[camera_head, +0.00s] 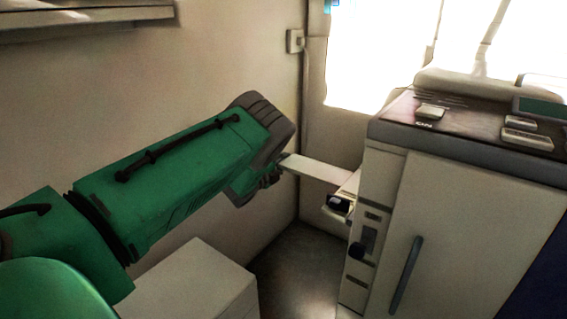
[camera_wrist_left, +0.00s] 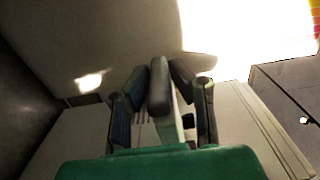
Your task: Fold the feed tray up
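The feed tray (camera_head: 322,168) is a flat, pale panel that sticks out to the left from the side of the copier (camera_head: 440,215), roughly level. My left gripper (camera_head: 276,172) is at the tray's outer left end, and the fingers look to be at or against that end. In the left wrist view, the dark fingers (camera_wrist_left: 162,95) converge, with a narrow white strip (camera_wrist_left: 180,122) between them that looks like the tray. Whether they are clamped on it is hidden. My right gripper is not in view.
A white box-like surface (camera_head: 195,285) stands below my left arm. The copier's top carries a control panel (camera_head: 470,115). A plain wall lies behind the arm, with a bright window (camera_head: 375,50) beyond the copier. Dark floor (camera_head: 300,270) shows between the box and copier.

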